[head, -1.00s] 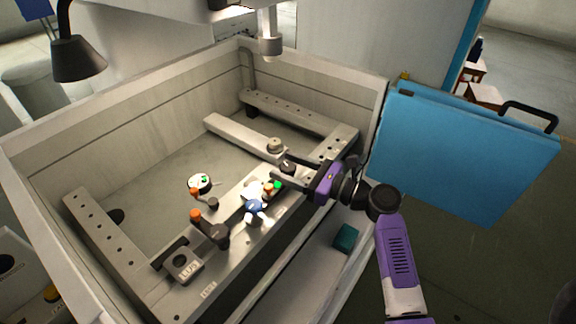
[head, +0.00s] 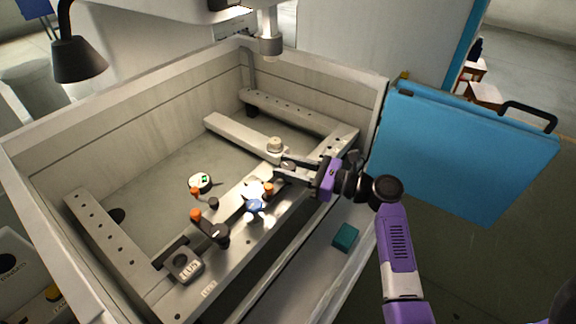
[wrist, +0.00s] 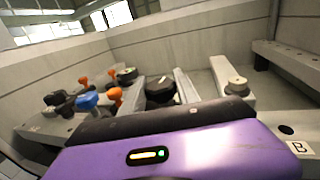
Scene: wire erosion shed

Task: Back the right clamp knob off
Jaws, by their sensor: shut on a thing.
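My gripper (head: 284,168) reaches in from the right over the front rail of the vat. Its dark fingers are shut around the right clamp knob (head: 287,162), a small dark round knob that they partly cover. In the wrist view a dark round knob (wrist: 160,91) with a light mark shows just beyond the dark finger and the purple gripper body; its lower part is hidden. To the left on the rail are a blue part (head: 255,205) with a shiny light piece, an orange-tipped part (head: 267,188), and the dark left clamp (head: 213,229) with an orange knob (head: 195,215).
A round dial (head: 200,182) with a green mark stands in the vat. A pale bar (head: 240,135) with a light round cap (head: 274,144) lies behind my gripper. A nozzle (head: 270,45) hangs above. A blue door panel (head: 465,150) stands at right; a teal block (head: 345,236) lies in front.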

